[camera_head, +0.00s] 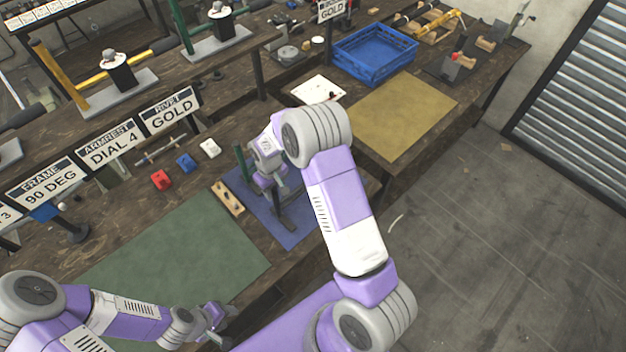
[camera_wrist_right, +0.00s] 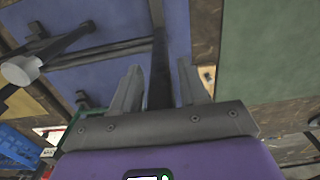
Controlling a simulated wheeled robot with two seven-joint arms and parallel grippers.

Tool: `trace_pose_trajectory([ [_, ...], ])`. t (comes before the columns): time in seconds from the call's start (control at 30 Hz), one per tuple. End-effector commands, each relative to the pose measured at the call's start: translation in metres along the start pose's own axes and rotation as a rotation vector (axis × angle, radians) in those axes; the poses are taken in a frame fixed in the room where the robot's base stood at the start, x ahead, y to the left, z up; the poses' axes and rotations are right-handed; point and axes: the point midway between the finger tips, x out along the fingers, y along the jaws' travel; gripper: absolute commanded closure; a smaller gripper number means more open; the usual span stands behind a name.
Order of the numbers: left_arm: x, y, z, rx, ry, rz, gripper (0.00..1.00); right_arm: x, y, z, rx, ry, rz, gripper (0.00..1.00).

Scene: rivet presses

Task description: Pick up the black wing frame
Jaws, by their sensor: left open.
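A dark, frame-like piece (camera_head: 294,214) stands on the blue mat, partly hidden by my right arm; I take it for the black wing frame. My right gripper (camera_head: 268,180) is over the blue mat beside it. In the right wrist view a dark upright bar (camera_wrist_right: 160,75) passes between the two fingers of my right gripper (camera_wrist_right: 159,78). The fingers stand apart, with a narrow gap seemingly on each side of the bar. My left gripper (camera_head: 216,320) is open and empty, low by the front edge of the green mat.
The blue mat (camera_head: 250,196) lies beside the green mat (camera_head: 185,250). A wooden block with holes (camera_head: 228,198) lies between them. Red (camera_head: 161,180), blue (camera_head: 186,163) and white (camera_head: 210,149) blocks sit behind. A blue crate (camera_head: 372,57) stands at the back right. Signs line the left.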

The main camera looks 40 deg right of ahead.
Motion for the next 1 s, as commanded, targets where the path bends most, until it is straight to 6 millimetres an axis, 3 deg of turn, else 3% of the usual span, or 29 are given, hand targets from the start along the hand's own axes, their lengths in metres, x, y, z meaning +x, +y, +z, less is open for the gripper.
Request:
trace_pose_trajectory([
  [0.03,0.0,0.0,0.0,0.0,0.0,0.0,0.57,0.0,0.0,0.0,0.0,0.0,0.0,0.65],
  [0.27,0.0,0.0,0.0,0.0,0.0,0.0,0.57,0.0,0.0,0.0,0.0,0.0,0.0,1.0],
  [0.77,0.0,0.0,0.0,0.0,0.0,0.0,0.57,-0.002,0.001,-0.001,0.0,0.003,0.001,1.0],
  [1.0,0.003,-0.001,0.0,0.0,0.0,0.0,0.57,-0.031,0.001,-0.002,0.0,0.008,0.001,1.0],
])
